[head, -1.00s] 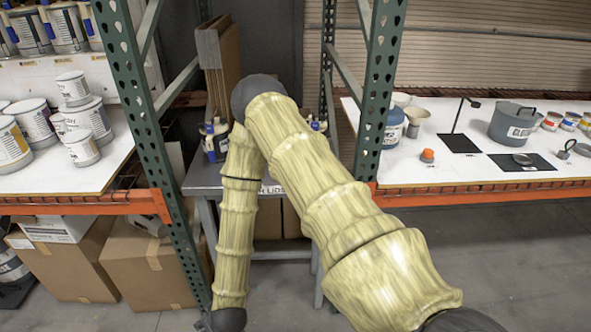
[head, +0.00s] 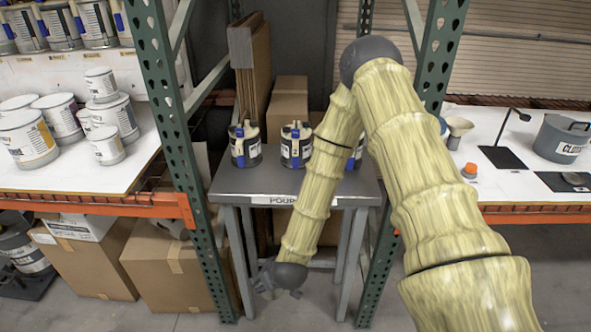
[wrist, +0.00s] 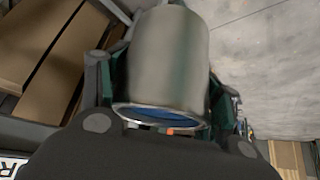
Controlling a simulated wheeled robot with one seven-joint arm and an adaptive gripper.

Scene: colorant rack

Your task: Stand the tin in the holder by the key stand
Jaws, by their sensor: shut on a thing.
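A silver-grey metal tin (wrist: 165,60) fills the middle of the wrist view, with a blue area inside its near rim. My gripper (wrist: 160,90) is shut on it, with dark fingers on both sides. In the head view my gripper end (head: 283,280) hangs low in front of the grey cart; the tin cannot be made out there. A thin black stand (head: 508,140) on a dark base is on the right shelf, but I cannot tell whether it is the key stand. I cannot make out a holder.
The grey cart (head: 240,185) holds several labelled cans between green rack posts (head: 175,130). The left shelf (head: 95,178) holds several white cans. Boxes (head: 90,265) are below left.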

